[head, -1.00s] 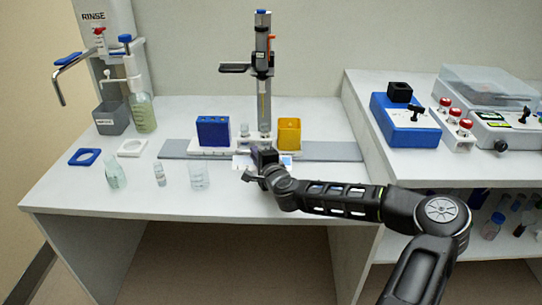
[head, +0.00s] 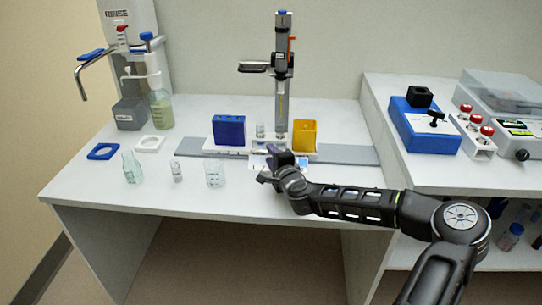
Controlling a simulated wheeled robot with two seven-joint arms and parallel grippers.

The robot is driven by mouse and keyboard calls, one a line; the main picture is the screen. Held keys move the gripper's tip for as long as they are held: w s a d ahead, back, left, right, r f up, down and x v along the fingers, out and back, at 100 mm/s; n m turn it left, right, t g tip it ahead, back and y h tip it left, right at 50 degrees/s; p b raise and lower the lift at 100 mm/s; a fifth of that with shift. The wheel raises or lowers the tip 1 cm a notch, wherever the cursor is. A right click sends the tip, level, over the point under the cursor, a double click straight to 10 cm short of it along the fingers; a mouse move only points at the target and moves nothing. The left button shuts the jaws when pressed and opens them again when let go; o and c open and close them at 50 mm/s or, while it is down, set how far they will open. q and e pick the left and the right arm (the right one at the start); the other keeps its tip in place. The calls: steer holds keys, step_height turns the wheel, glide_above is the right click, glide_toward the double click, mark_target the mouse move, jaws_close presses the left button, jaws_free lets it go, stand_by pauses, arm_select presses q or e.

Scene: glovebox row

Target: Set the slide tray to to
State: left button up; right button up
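The slide tray (head: 224,150) is a low white carriage on a long grey rail (head: 352,155). It carries a blue box (head: 229,129) at its left, a small clear vial (head: 260,130) in the middle and a yellow open cup (head: 303,134) at its right. The tray sits near the middle of the rail, under an upright grey dispenser column (head: 283,70). My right gripper (head: 272,170) is at the tray's front edge, in front of the column. It hides part of the tray front and a small label there. Its fingers are too small and dark to read. My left gripper is out of view.
Behind are a rinse station (head: 130,45) and a bottle (head: 161,108). A raised bench (head: 440,165) with a blue device (head: 425,128) bounds the right side.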

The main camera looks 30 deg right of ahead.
steer(key=v, duration=0.7)
steer(key=shift+a+p, duration=0.1)
steer(key=shift+p, duration=0.2)
steer(key=shift+s, duration=0.1)
